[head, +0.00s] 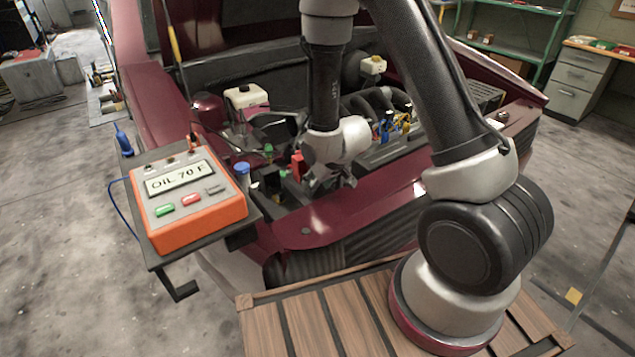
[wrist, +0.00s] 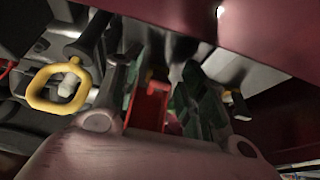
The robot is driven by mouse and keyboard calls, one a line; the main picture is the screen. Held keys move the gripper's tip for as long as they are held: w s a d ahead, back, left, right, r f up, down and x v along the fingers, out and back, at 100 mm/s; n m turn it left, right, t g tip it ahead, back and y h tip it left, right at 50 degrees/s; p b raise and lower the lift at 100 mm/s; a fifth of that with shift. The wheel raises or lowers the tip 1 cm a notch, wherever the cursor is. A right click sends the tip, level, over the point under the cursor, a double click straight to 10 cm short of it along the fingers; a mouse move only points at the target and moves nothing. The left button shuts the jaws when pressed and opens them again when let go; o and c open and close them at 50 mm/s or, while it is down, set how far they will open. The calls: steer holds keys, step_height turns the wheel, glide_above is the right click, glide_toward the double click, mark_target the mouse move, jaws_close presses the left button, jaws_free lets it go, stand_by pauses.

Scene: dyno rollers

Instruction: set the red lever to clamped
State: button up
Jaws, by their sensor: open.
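A red part (head: 297,165), likely the red lever, stands in the engine bay just left of my gripper (head: 332,175) in the head view. In the wrist view a red upright piece (wrist: 150,106) shows between the fingers of my gripper (wrist: 163,72). My gripper is open and points down into the bay behind the car's front panel. Whether the fingers touch the red piece cannot be told. The lever's far end and its clamp are partly hidden, so its setting is unclear.
A yellow ring handle (wrist: 62,88) is left of the fingers in the wrist view. The maroon front panel (head: 350,210) borders the bay closely. An orange meter (head: 195,210) reading "OIL 70 F" sits on a dark stand at left. Hoses and caps crowd the bay.

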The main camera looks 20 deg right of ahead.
step_height(320, 180, up, 10)
stand_by(0.6)
steer(key=shift+f, duration=0.1)
step_height(320, 180, down, 2)
steer(key=g+h, duration=0.1)
steer(key=g, duration=0.4)
steer(key=shift+g+h, duration=0.3)
steer(key=shift+h, duration=0.1)
step_height(320, 180, down, 7)
steer(key=shift+f, duration=0.2)
